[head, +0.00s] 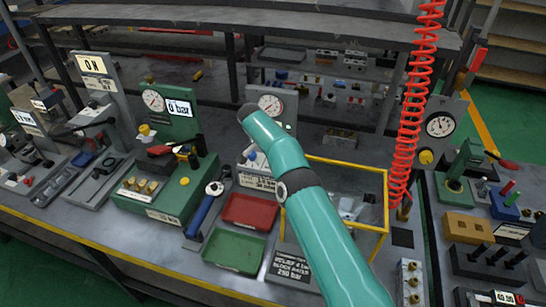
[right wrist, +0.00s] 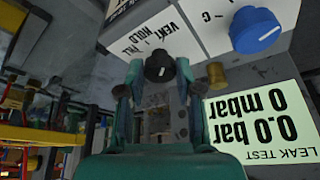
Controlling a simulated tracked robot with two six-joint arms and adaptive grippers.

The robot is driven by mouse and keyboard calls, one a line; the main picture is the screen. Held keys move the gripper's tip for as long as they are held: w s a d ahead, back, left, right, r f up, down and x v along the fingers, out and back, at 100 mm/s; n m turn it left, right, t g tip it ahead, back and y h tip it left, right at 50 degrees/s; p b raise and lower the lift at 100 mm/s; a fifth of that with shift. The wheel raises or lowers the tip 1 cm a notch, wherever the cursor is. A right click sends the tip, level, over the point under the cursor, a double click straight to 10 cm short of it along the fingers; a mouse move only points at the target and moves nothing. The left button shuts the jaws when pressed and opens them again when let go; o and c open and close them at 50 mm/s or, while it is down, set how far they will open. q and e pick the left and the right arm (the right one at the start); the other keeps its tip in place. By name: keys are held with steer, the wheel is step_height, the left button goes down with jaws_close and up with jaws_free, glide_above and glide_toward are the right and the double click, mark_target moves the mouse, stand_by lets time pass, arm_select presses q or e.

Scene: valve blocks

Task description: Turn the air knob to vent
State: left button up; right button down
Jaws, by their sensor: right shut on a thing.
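The air knob (right wrist: 159,67) is a small black knob in the right wrist view. It sits on a pale block beside a label (right wrist: 150,28) that appears upside down and reads VENT and HOLD, with a further line hard to read. My right gripper (right wrist: 160,72) has its teal fingers on both sides of the knob and is shut on it. A small white mark shows on the knob, but I cannot tell which position it points at. In the head view my teal right arm reaches up the middle and hides the gripper and knob. My left gripper is not in view.
Near the knob are a blue knob (right wrist: 254,30), a brass fitting (right wrist: 217,74) and a LEAK TEST display (right wrist: 262,125) reading 0.0 bar and 0 mbar. In the head view, red (head: 249,211) and green (head: 235,252) trays, a yellow frame (head: 386,200) and a red coiled hose (head: 408,110) flank my arm.

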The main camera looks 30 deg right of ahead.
steer(key=c, duration=0.8)
jaws_free()
steer(key=shift+o, duration=0.2)
steer(key=v, duration=1.1)
steer(key=shift+a+r, duration=0.25)
steer(key=shift+r, duration=0.1)
